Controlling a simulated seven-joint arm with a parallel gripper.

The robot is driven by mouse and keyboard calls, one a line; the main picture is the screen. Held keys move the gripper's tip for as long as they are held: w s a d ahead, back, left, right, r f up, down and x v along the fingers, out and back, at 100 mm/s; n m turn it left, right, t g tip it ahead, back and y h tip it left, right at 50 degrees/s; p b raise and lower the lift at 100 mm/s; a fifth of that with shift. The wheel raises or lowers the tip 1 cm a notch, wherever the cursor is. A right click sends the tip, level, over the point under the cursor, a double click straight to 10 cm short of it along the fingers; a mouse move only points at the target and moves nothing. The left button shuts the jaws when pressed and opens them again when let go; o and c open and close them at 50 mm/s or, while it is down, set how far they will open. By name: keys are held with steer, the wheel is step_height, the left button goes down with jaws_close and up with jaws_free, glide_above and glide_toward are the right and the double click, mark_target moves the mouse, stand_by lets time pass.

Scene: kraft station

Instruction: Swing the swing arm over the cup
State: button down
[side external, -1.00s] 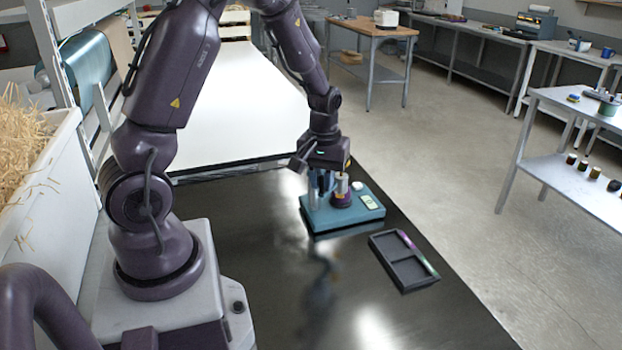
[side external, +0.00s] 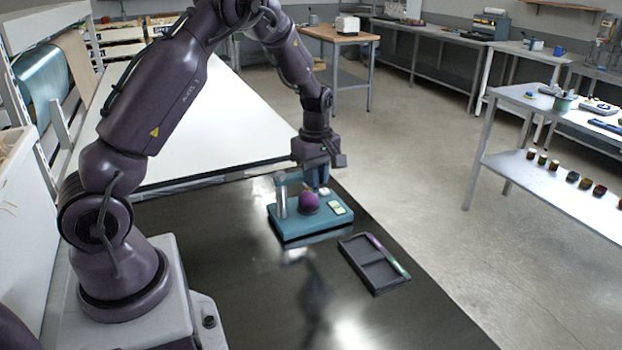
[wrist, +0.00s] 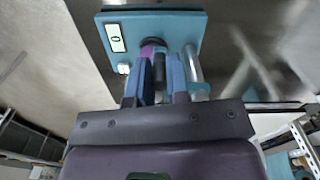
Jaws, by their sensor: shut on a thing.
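The teal base (side external: 290,229) of the station stands on the dark tabletop, with an upright silver post (side external: 281,200) at its left. A round purple part (side external: 309,202), perhaps the cup, sits in front of my gripper (side external: 321,181). My gripper points down over the back of the base. In the wrist view, the blue fingers of my gripper (wrist: 161,80) are shut on a dark upright part (wrist: 159,68), which seems to be the swing arm's handle. The silver post (wrist: 192,64) is beside the right finger, and the purple part (wrist: 150,50) is partly hidden. The rest of the swing arm cannot be made out.
A dark divided tray (side external: 375,265) with a shiny strip along one side lies in front and right of the base. A small display (wrist: 116,37) is on the base. The tabletop left of the tray is clear.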

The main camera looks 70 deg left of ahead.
steer(key=shift+w+a+n, duration=0.25)
steer(key=shift+w+n, duration=0.05)
steer(key=shift+n, duration=0.2)
steer(key=shift+w+a, duration=0.1)
steer(key=shift+a, duration=0.05)
steer(key=c, duration=1.1)
jaws_free()
step_height(320, 180, up, 13)
